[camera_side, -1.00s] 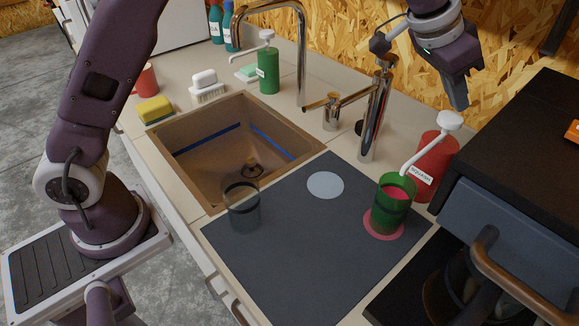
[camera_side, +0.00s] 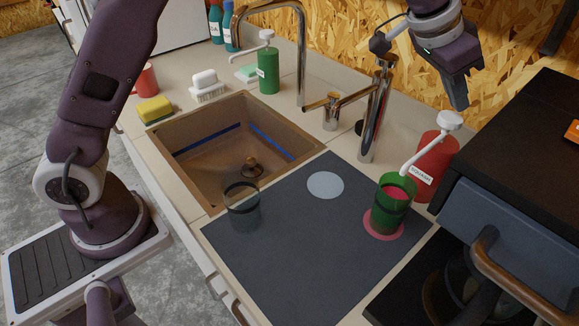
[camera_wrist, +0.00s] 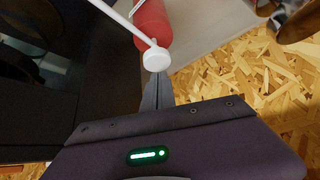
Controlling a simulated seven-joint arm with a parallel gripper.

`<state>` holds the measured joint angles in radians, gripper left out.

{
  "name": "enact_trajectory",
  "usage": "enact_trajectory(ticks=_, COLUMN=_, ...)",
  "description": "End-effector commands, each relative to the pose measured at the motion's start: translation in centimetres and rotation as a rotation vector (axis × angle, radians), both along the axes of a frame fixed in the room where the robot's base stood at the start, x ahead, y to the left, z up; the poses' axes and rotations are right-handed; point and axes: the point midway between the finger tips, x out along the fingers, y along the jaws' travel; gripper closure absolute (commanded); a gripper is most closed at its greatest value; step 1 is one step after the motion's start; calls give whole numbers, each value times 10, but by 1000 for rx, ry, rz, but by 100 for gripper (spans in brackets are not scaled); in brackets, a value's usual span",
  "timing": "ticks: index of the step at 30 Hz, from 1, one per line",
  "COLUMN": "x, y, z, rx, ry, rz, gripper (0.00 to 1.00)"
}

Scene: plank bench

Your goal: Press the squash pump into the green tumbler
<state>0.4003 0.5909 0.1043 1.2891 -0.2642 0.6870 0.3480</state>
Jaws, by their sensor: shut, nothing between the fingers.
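The squash pump is a red bottle (camera_side: 435,158) labelled SQUASH with a white pump head (camera_side: 450,121) and a long white spout that reaches down over the green tumbler (camera_side: 391,207). The green tumbler stands upright on a pink disc (camera_side: 383,224) on the dark mat, and red liquid shows inside it. My gripper (camera_side: 459,100) is shut and empty, above the pump head in the side view. In the wrist view the closed fingertips (camera_wrist: 157,80) appear just beside the white pump head (camera_wrist: 156,60), with the red bottle (camera_wrist: 153,22) beyond. I cannot tell whether they touch.
A clear tumbler (camera_side: 242,206) and a pale disc (camera_side: 325,185) are on the dark mat (camera_side: 300,250). A brown sink (camera_side: 190,163) and a chrome tap (camera_side: 375,115) lie to the left. A dark cabinet (camera_side: 515,150) stands close on the right. A green soap pump (camera_side: 268,70) is behind the sink.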

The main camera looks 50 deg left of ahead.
Motion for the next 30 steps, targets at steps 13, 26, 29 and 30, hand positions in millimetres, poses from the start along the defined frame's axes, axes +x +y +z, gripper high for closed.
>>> enact_trajectory(ticks=13, x=0, y=0, z=0, rx=0, ry=0, rz=0, gripper=100)
enact_trajectory(ticks=26, x=0, y=0, z=-12, rx=0, ry=1, rz=1, gripper=100)
enact_trajectory(ticks=29, x=0, y=0, z=-16, rx=0, ry=1, rz=-1, gripper=100)
enact_trajectory(ticks=30, x=0, y=0, z=-18, rx=0, ry=1, rz=-1, gripper=100)
